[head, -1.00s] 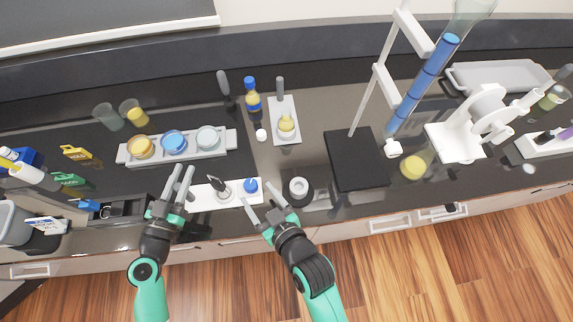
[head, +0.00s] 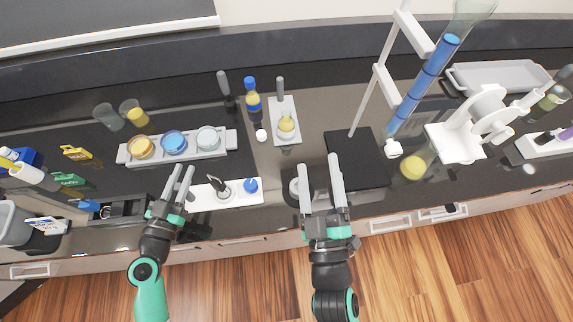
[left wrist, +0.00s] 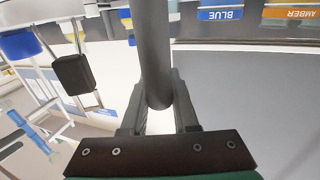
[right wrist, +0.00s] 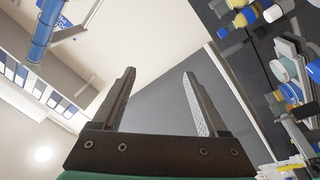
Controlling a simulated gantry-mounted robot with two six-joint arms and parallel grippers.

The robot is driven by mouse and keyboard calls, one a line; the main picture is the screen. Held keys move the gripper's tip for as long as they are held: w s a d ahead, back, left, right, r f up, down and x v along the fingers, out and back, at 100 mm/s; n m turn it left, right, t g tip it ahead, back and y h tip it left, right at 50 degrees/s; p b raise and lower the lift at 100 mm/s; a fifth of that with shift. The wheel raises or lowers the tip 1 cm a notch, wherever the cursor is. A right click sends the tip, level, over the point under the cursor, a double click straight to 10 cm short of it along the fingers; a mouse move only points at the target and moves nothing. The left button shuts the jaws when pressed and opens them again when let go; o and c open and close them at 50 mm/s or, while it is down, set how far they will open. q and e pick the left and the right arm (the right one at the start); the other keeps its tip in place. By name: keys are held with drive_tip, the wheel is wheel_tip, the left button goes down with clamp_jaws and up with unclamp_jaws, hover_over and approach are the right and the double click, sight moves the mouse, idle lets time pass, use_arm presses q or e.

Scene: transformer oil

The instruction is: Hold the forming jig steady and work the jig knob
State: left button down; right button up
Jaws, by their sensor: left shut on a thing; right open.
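The forming jig appears to be the white plate (head: 240,197) on the counter's front part, with a dark clamp-like piece (head: 217,185) and a blue knob (head: 251,185). My left gripper (head: 182,172) is at the plate's left end. In the left wrist view it is shut on a thick dark grey bar (left wrist: 155,55), probably the jig's handle. A blue round part (left wrist: 20,44) and a dark block (left wrist: 73,75) show there too. My right gripper (head: 320,165) is open and empty, well right of the blue knob and apart from it.
A dark roll with a pale centre (head: 295,187) is partly hidden beside my right gripper. A black stand base (head: 365,172) lies beside it. A grey tray (head: 125,156) with several cups stands behind the jig. A small-flask tray (head: 285,105) stands further back.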

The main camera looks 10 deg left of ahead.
drive_tip(key=s+a+r+n+t+y, duration=0.2)
drive_tip(key=s+r+n+y, duration=0.1)
drive_tip(key=r+n, duration=0.4)
drive_tip(key=shift+s+r+n+t+y, duration=0.2)
drive_tip(key=shift+s+n+t+y, duration=0.1)
drive_tip(key=shift+n+y, duration=0.65)
drive_tip(key=shift+a+h, duration=0.1)
drive_tip(key=shift+h, duration=0.15)
use_arm(q)
drive_tip(key=c, duration=0.6)
unclamp_jaws()
drive_tip(key=shift+s, duration=0.15)
drive_tip(key=s, duration=1.1)
drive_tip(key=shift+s, duration=0.4)
drive_tip(key=shift+d, duration=0.1)
